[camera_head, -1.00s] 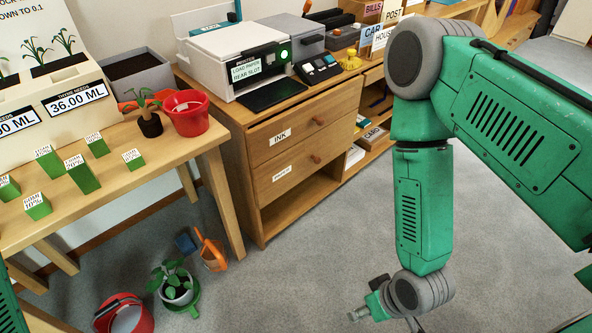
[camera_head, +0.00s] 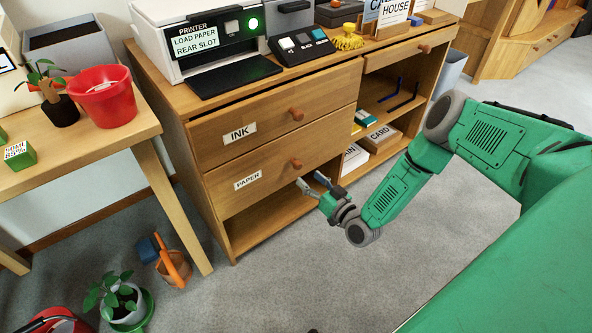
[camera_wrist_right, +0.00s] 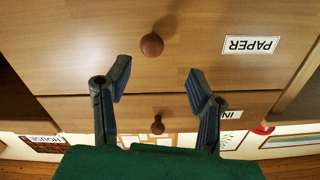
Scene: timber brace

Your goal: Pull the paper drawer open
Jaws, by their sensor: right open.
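The paper drawer (camera_head: 270,177) is shut, below the ink drawer in the wooden cabinet. Its white PAPER label (camera_head: 248,180) is at the left and its round brown knob (camera_head: 297,163) at the right. My right gripper (camera_head: 311,183) is open in front of this drawer, a little below the knob. In the right wrist view the picture is upside down; the knob (camera_wrist_right: 152,44) lies beyond the open fingertips (camera_wrist_right: 158,80), apart from them, with nothing between the fingers. My left gripper is not in view.
The ink drawer (camera_head: 240,125) is shut above. A printer (camera_head: 195,40) stands on top of the cabinet. An open shelf (camera_head: 280,210) lies below the paper drawer. A table with a red pot (camera_head: 104,97) is at the left.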

